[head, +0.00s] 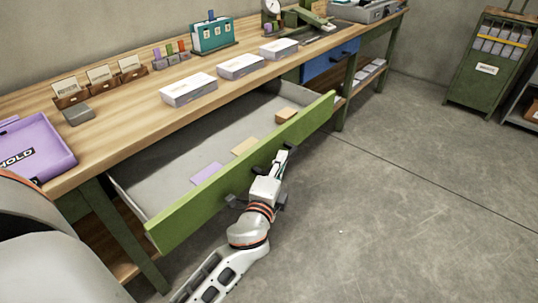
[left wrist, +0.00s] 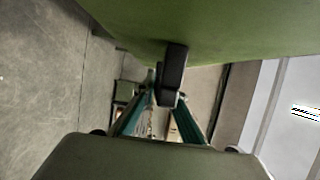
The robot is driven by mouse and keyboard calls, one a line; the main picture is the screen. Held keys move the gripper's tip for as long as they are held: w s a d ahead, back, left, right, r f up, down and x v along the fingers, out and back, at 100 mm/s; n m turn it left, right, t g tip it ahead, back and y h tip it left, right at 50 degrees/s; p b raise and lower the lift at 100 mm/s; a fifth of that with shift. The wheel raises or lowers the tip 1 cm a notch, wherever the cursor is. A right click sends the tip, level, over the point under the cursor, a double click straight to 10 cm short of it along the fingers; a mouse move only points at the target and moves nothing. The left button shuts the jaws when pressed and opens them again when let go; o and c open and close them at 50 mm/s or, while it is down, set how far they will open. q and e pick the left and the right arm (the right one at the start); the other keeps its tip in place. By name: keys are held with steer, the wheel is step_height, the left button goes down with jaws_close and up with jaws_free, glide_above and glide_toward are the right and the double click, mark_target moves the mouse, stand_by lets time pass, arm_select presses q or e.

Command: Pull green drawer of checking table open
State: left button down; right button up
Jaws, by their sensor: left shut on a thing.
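The green drawer (head: 240,174) of the wooden-topped checking table (head: 130,125) stands well out from the table, with its grey inside showing. A purple card (head: 207,173), a tan card (head: 245,146) and a small brown block (head: 286,115) lie in it. My left gripper (head: 270,168) is at the outer side of the drawer front, near its middle. In the left wrist view its teal fingers (left wrist: 162,108) close on the black handle (left wrist: 174,68) below the green front. The handle is mostly hidden in the head view. My right gripper is not in view.
White boxes (head: 188,90), a teal holder (head: 211,36), card stands (head: 100,76) and a purple tray (head: 35,150) stand on the tabletop. A blue drawer (head: 330,60) is farther right, shut. The grey floor (head: 400,210) in front is clear. A green cabinet (head: 485,75) stands at the right.

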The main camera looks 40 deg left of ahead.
arm_select(q)
steer(key=shift+d, duration=1.05)
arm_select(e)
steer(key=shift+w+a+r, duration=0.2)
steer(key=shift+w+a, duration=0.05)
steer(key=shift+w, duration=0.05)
arm_select(q)
steer(key=c, duration=2.1)
jaws_free()
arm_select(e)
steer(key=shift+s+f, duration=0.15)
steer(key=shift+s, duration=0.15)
arm_select(q)
steer(key=shift+s+d, duration=0.1)
steer(key=shift+s, duration=0.25)
steer(key=v, duration=1.1)
steer(key=shift+s, duration=0.15)
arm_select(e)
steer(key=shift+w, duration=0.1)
arm_select(q)
steer(key=shift+r, duration=0.1)
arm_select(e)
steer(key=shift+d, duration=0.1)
